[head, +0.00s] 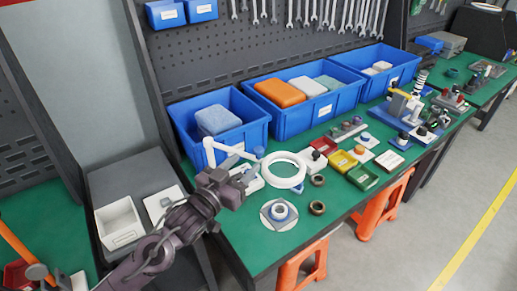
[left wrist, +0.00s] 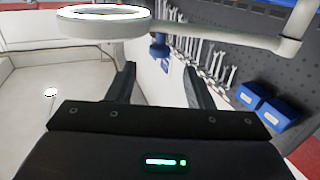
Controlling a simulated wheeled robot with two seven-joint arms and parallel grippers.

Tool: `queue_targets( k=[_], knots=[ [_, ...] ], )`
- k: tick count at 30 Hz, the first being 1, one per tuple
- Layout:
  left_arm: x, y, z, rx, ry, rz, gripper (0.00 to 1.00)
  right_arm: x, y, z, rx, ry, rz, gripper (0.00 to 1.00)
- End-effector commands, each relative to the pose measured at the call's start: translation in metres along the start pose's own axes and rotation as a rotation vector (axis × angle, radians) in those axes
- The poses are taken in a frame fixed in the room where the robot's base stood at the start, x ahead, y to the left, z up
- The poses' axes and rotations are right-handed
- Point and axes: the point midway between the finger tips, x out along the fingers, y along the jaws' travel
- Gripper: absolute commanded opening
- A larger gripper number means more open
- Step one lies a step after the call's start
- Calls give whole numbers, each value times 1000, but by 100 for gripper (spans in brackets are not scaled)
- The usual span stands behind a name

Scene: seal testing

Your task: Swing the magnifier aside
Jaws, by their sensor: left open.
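The magnifier has a white ring head (head: 284,185) over the green bench, on a white arm (head: 230,150) that runs left to an upright post. In the left wrist view the ring (left wrist: 104,32) is at upper left, and its arm (left wrist: 222,36) runs right to a joint. A blue knob (left wrist: 158,48) hangs beside the ring, just beyond and between my fingertips. My left gripper (head: 247,174) is left of the ring, near the magnifier arm. Its two fingers (left wrist: 158,78) are apart with nothing between them. My right gripper is not in view.
A white disc fixture (head: 266,221) and dark rings (head: 318,208) lie in front of the magnifier. Blue bins (head: 255,130) stand behind it. Red, yellow and green trays (head: 363,184) are to the right. A white bin (head: 119,237) is at lower left.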

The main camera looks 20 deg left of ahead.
Motion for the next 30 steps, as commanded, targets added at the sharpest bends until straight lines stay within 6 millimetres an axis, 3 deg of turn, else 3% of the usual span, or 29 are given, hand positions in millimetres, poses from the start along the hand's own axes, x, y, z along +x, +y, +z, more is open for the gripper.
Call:
queue_targets(
  k=[16,28,30],
  knots=[
    [68,0,-2,-1,4,0,47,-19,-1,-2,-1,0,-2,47],
    [76,1,0,0,2,1,47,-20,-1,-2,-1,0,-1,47],
    [76,0,0,0,2,1,39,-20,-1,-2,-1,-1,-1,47]
  ],
)
